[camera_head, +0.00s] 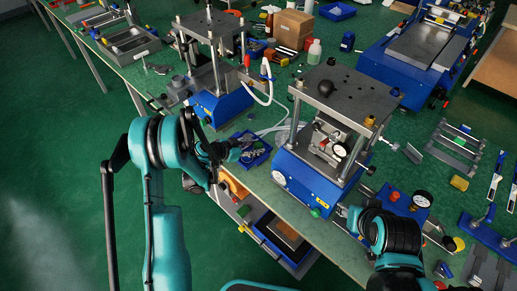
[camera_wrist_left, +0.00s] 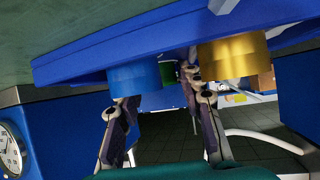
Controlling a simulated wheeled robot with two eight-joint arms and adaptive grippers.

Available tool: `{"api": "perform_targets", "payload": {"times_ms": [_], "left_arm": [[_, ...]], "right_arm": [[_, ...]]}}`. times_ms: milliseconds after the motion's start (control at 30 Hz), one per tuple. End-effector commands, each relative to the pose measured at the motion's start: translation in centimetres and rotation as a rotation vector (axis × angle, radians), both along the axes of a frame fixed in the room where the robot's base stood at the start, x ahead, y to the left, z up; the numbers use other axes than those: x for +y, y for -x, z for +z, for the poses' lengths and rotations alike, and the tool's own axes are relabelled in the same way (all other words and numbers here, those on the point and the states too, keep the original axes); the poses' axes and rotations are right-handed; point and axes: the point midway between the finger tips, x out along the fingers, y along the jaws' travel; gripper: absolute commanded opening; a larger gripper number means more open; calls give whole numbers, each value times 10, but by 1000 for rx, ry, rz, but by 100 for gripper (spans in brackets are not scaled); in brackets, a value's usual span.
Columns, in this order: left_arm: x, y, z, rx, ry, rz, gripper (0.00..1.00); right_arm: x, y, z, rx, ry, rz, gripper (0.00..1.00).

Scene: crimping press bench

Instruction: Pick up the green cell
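In the left wrist view, which looks upside down, a small green piece (camera_wrist_left: 168,72), probably the green cell, shows behind a blue cylinder (camera_wrist_left: 140,79) and a gold cylinder (camera_wrist_left: 232,57). Most of it is hidden. My left gripper (camera_wrist_left: 162,92) is open, its two fingers spread with the green piece in the gap between them and beyond the tips.
A blue-based press (camera_head: 318,180) with a steel top plate stands right of the tray. Another press (camera_head: 220,106) stands behind it. A white hose (camera_head: 268,92) hangs between them. Drawers (camera_head: 290,240) sit under the bench edge. A gauge (camera_head: 422,198) is at the right.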

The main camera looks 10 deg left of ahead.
Motion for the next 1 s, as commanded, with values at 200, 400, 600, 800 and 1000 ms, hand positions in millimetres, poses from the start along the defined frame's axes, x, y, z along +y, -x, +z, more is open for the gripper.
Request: {"api": "perform_targets", "payload": {"times_ms": [200, 400, 600, 800, 1000], "left_arm": [[0, 0, 1, 0, 0, 0, 11], [0, 0, 1, 0, 0, 0, 0], [0, 0, 4, 0, 0, 0, 0], [0, 0, 26, 0, 0, 0, 0], [15, 18, 58, 1, -2, 4, 0]], "right_arm": [[0, 0, 1, 0, 0, 0, 40], [0, 0, 1, 0, 0, 0, 40], [0, 0, 3, 0, 0, 0, 40], [0, 0, 13, 0, 0, 0, 40], [0, 0, 29, 0, 0, 0, 40]]}}
